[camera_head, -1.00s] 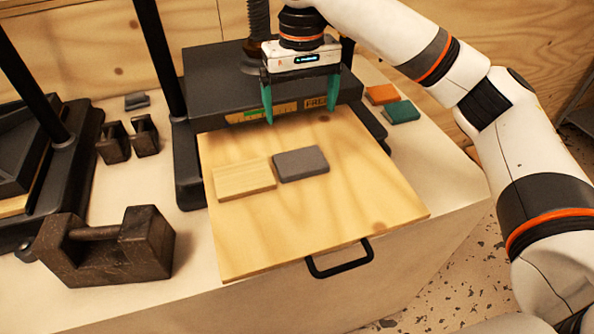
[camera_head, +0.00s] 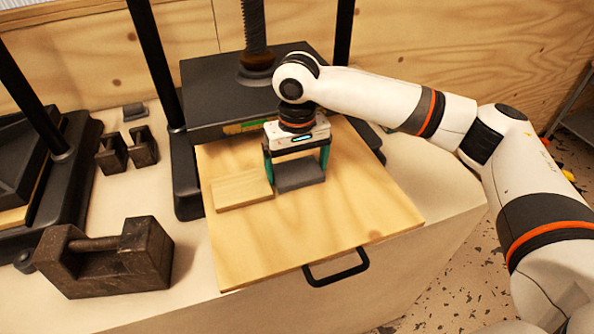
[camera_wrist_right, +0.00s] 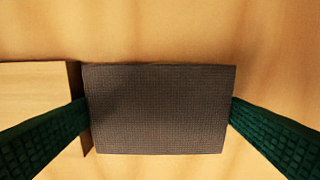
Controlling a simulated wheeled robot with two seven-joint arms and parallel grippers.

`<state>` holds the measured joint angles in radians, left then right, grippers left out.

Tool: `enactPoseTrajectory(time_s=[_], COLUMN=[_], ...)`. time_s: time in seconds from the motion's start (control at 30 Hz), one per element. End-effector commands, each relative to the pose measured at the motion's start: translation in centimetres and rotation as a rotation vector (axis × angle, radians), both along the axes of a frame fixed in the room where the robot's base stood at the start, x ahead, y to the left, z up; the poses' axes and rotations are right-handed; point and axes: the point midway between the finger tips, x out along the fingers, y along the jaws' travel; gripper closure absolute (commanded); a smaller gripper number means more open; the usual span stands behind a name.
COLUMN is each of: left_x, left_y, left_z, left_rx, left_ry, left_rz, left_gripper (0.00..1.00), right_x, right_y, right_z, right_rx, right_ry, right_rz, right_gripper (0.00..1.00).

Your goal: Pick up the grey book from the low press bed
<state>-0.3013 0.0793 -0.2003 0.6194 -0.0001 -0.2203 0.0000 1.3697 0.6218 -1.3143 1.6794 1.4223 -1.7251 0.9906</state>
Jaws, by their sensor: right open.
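The grey book (camera_head: 299,174) lies flat on the pale wooden press bed (camera_head: 330,225), which sticks out in front of the black press. In the right wrist view the grey book (camera_wrist_right: 160,110) fills the middle of the picture. My right gripper (camera_head: 297,172) points down over it, with one green finger at each short side of the book. Its jaws (camera_wrist_right: 160,125) are open, and the book lies between the fingers. Whether the fingers touch it I cannot tell. My left gripper is in neither view.
A light wooden block (camera_head: 242,190) lies close at the book's left, near the left finger. The black press platen (camera_head: 215,97) stands behind. A dark iron weight (camera_head: 105,258) sits at the front left. The bed's front half, towards the black handle (camera_head: 337,268), is clear.

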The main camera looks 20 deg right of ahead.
Motion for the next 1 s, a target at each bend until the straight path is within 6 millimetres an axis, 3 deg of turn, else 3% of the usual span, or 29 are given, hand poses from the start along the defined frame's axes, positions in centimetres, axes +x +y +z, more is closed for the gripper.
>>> enactPoseTrajectory(time_s=[0.2,0.4,0.67,1.0], left_x=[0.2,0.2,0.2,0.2], left_y=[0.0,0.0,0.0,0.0], left_z=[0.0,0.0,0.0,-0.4], left_rx=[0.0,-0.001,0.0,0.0], left_ry=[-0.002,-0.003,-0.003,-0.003], left_rz=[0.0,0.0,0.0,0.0], left_gripper=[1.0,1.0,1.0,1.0], right_x=[0.0,0.0,0.0,0.1], right_y=[0.0,0.0,0.0,0.1], right_z=[0.0,0.0,0.5,6.6], right_rx=[0.0,0.001,0.001,0.002], right_ry=[-0.001,-0.001,-0.002,-0.005], right_rz=[0.0,0.0,0.0,0.0], right_gripper=[0.07,0.35,0.35,0.35])
